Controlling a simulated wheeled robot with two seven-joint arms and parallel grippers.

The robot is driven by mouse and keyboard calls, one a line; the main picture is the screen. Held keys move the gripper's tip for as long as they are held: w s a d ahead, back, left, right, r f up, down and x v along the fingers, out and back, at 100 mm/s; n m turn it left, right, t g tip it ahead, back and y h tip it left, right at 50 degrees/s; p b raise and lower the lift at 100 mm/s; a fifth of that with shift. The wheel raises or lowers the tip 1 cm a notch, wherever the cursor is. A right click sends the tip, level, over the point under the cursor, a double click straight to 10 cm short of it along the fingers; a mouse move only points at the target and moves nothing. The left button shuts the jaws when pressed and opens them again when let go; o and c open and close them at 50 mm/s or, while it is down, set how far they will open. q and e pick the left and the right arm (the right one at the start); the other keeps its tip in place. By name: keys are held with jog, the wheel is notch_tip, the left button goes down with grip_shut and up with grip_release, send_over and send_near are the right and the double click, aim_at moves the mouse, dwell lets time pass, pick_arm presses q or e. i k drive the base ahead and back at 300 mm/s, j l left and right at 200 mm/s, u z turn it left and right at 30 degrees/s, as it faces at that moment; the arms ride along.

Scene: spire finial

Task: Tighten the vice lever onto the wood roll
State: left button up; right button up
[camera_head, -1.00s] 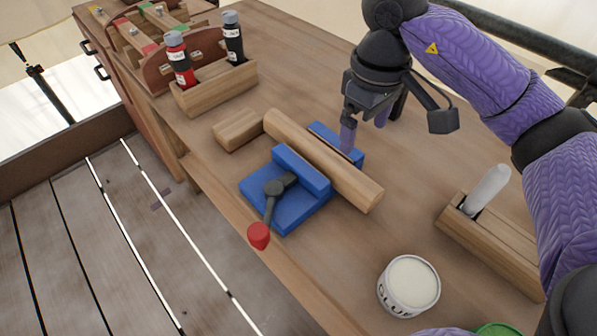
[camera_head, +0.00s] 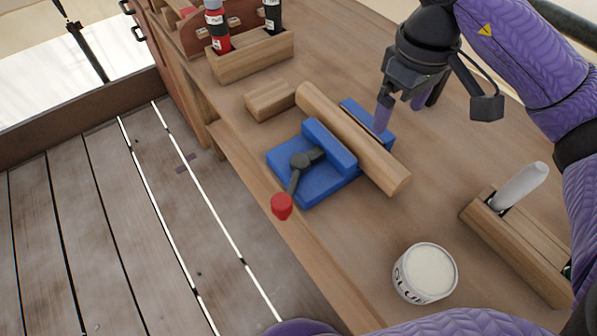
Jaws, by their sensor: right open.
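The blue vice (camera_head: 318,186) sits at the bench's left edge. Its dark lever (camera_head: 296,174) ends in a red knob (camera_head: 282,206) that hangs toward the edge. The wood roll (camera_head: 352,138) lies across the vice between the front blue jaw (camera_head: 329,147) and the rear blue jaw (camera_head: 376,122). My right gripper (camera_head: 402,111) is open and empty, just above and beside the rear jaw, apart from the lever. A purple part of my own body shows at the bottom edge. My left gripper is not in view.
A small wood block (camera_head: 270,101) lies left of the roll. A wooden holder (camera_head: 252,57) with red and black bottles stands behind it. A glue tin (camera_head: 425,273) and a wooden rack (camera_head: 522,240) with a pale handle stand at the right. Bench between vice and tin is clear.

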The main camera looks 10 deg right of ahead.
aim_at(282, 206)
jog(key=k+l+u, duration=0.15)
jog(key=u, duration=0.2)
jog(key=k+l+u, duration=0.1)
jog(key=k+u, duration=0.25)
jog(key=i, duration=0.1)
